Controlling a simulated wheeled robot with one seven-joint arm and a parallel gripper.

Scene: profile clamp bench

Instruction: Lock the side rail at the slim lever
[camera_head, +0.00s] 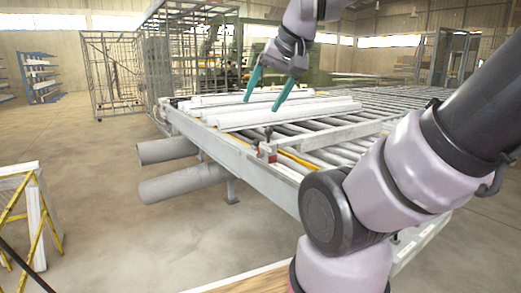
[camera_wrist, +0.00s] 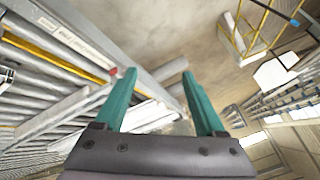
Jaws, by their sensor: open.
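The slim lever (camera_head: 268,131) looks like a small dark upright piece on a red clamp (camera_head: 268,154) at the near edge of the roller table. A small red spot, probably the same clamp (camera_wrist: 113,71), shows in the wrist view beside the left finger. A grey bar (camera_head: 335,133), perhaps the side rail, runs from the clamp across the rollers; I cannot tell whether it is locked. My gripper (camera_head: 261,105), with two teal fingers, is raised above the table, open and empty. Its spread fingers also show in the wrist view (camera_wrist: 159,72), apart from the clamp.
Long white profiles (camera_head: 275,112) lie on the rollers behind the clamp. The table's grey edge beam (camera_head: 225,150) runs along its near side. Two grey cylinders (camera_head: 185,182) jut out below it. A yellow-framed stand (camera_head: 38,225) is at lower left; floor between is clear.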

